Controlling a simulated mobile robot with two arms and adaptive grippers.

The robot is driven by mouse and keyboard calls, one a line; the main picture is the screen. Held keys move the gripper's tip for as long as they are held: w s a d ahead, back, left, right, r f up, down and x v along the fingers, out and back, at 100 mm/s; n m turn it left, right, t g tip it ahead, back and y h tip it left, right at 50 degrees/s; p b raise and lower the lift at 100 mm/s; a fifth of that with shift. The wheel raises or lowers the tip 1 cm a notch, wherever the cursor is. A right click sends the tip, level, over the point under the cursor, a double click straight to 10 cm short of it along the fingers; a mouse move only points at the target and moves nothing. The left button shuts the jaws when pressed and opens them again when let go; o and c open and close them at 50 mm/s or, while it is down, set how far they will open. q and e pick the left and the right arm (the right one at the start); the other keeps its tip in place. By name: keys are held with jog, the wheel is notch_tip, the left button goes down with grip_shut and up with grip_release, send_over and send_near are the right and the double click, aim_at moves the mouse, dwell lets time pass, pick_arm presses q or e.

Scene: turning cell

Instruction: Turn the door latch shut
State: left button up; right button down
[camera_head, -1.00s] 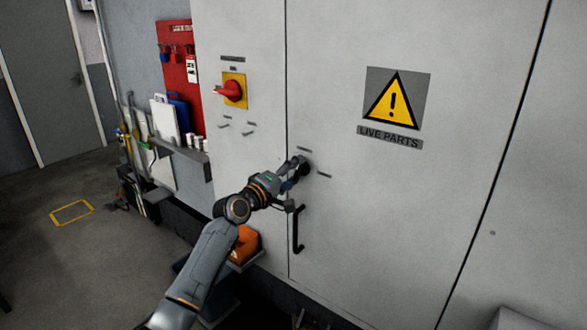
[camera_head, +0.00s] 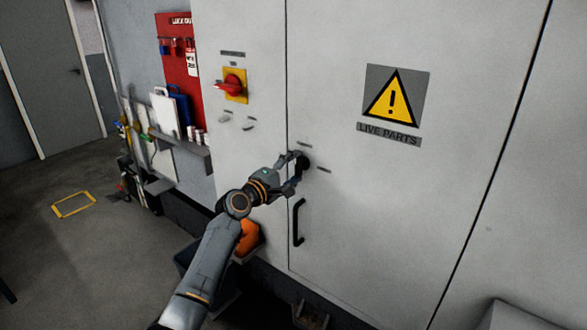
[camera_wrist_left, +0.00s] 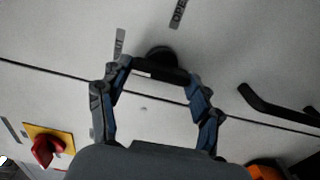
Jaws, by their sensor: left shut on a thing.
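The black door latch (camera_head: 304,163) sits on the grey cabinet door, near its left edge and above the door handle. It also shows in the left wrist view (camera_wrist_left: 160,62) as a round dark knob with a bar across it. My left gripper (camera_head: 298,171) is shut on the latch, with a finger at each end of the bar in the wrist view. The fingers partly hide the latch in the head view. A label ending in "UT" (camera_wrist_left: 119,42) and an "OPEN" label (camera_wrist_left: 179,12) flank it. My right gripper is not in view.
A black door handle (camera_head: 299,222) stands out below the latch. A red rotary switch (camera_head: 232,86) on a yellow plate is up and left. An orange thing (camera_head: 248,237) lies in a bin below my arm.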

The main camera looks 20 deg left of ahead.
pick_arm(q)
jog(key=o, duration=1.2)
jog(key=shift+c, duration=0.2)
jog(key=v, duration=1.2)
